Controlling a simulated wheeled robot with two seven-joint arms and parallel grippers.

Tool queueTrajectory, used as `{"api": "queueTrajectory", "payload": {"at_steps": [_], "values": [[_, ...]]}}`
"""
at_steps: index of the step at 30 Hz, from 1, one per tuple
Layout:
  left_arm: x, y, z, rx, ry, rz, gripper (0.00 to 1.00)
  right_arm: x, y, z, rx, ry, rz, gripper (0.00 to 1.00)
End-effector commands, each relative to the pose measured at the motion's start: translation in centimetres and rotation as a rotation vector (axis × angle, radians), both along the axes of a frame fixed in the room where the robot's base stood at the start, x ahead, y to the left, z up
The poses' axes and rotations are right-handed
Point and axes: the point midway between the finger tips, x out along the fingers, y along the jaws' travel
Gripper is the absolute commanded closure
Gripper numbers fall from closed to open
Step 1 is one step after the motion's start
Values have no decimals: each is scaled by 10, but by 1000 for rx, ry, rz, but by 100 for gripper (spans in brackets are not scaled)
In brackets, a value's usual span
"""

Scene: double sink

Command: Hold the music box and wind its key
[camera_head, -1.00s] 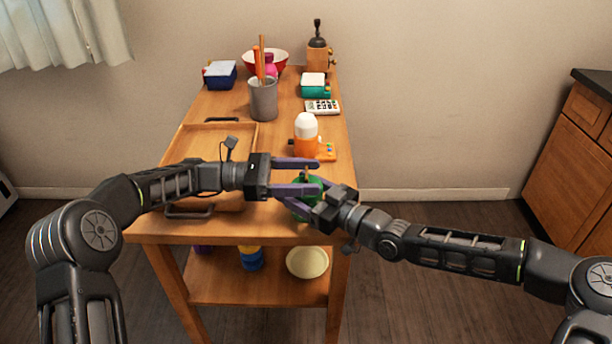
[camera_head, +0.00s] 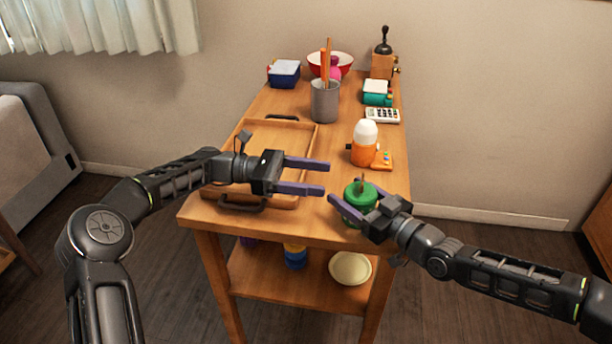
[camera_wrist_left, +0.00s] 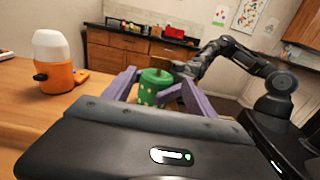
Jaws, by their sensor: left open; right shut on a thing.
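The music box (camera_head: 361,193) is a green round box with a small brown key (camera_head: 362,180) standing up from its top. It is at the front right of the wooden table. My right gripper (camera_head: 352,207) is shut on its body from the front right. My left gripper (camera_head: 325,178) is open and empty, to the left of the box, with its fingers pointing at it and a gap between. In the left wrist view the green box (camera_wrist_left: 154,86) shows beyond the left fingers, with light spots on its side. The right fingers partly hide its lower body.
A wooden tray (camera_head: 309,140) lies left on the table (camera_head: 335,152). An orange and white bottle (camera_head: 364,143) stands behind the music box. A grey cup (camera_head: 324,101) with sticks, a calculator (camera_head: 382,116), a blue box (camera_head: 284,75) and a grinder (camera_head: 382,60) are farther back.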

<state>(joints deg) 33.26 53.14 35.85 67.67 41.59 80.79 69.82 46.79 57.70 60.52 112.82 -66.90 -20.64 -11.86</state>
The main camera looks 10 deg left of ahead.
Motion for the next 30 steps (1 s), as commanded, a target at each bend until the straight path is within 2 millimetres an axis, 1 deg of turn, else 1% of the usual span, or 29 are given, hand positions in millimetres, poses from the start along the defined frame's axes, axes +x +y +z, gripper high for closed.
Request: {"api": "queueTrajectory", "payload": {"at_steps": [3,7,17,18,27,30], "values": [[0,10,0,-3,1,-2,35,0,0,0,0,0,0,76],[0,17,0,-2,0,-1,35,0,0,0,0,0,0,76],[0,19,0,0,0,-1,35,0,0,0,0,0,0,76],[0,19,0,0,0,-1,35,0,0,0,0,0,0,30],[0,19,0,0,0,-1,35,0,0,0,0,0,0,6],[0,19,0,0,0,-1,35,0,0,0,0,0,0,6]]}}
